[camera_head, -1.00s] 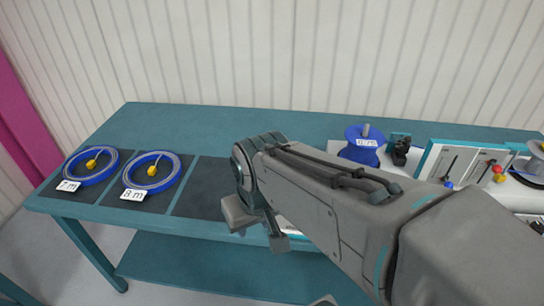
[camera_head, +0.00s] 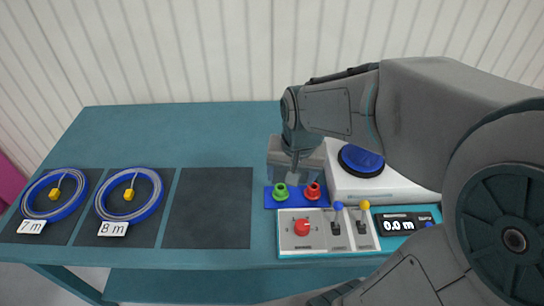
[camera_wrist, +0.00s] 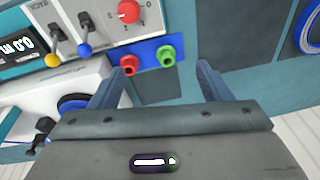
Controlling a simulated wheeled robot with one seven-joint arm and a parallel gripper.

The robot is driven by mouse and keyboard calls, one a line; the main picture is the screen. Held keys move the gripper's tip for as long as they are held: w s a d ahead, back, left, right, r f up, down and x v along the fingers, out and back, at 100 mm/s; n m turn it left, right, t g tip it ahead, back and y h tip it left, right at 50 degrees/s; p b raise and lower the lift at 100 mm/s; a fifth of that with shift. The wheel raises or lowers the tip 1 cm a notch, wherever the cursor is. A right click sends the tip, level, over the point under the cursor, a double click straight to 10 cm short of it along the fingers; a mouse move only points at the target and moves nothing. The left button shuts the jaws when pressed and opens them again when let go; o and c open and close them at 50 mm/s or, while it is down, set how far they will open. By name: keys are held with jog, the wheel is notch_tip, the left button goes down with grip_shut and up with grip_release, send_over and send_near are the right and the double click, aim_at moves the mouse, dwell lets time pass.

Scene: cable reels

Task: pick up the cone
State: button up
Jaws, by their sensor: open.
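I cannot make out a thing that is clearly a cone. A dark blue round piece (camera_head: 361,160) sits on a white machine (camera_head: 385,188); my arm covers part of the machine. In the wrist view the blue round piece (camera_wrist: 73,103) is partly hidden behind my gripper. My gripper (camera_wrist: 162,73) is open and nothing shows between its fingers. In the head view my gripper (camera_head: 297,171) hangs over the table behind a blue strip that bears a green fitting (camera_head: 281,192) and a red fitting (camera_head: 312,191).
A control panel (camera_head: 290,243) with a red knob and two levers stands at the table's front, beside a display reading 0.0 m (camera_head: 398,225). Two blue cable rings (camera_head: 158,198), labelled 7 m and 8 m, lie on dark mats at left. A third mat (camera_head: 210,210) is bare.

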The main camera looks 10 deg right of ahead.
jog(key=w+f+m+g+h+p, duration=0.1)
jog(key=w+f+m+p, duration=0.1)
jog(key=w+f+m, duration=0.55)
jog(key=n, duration=0.2)
send_over(281, 188)
jog(key=s+a, duration=0.1)
jog(key=s, duration=0.1)
notch_tip(281, 188, down, 7)
jog(key=shift+a+f, duration=0.15)
jog(key=shift+f, duration=0.05)
jog(key=shift+w+d+f+p, duration=0.15)
jog(key=shift+w+f+p, duration=0.1)
jog(key=shift+f, duration=0.6)
jog(key=shift+w+d+f+p, duration=0.15)
jog(key=shift+f+p, duration=0.15)
jog(key=shift+f, duration=0.5)
jog(key=shift+w+d+f+p, duration=0.15)
jog(key=shift+f+p, duration=0.1)
jog(key=shift+f, duration=0.6)
jog(key=c, duration=1.1)
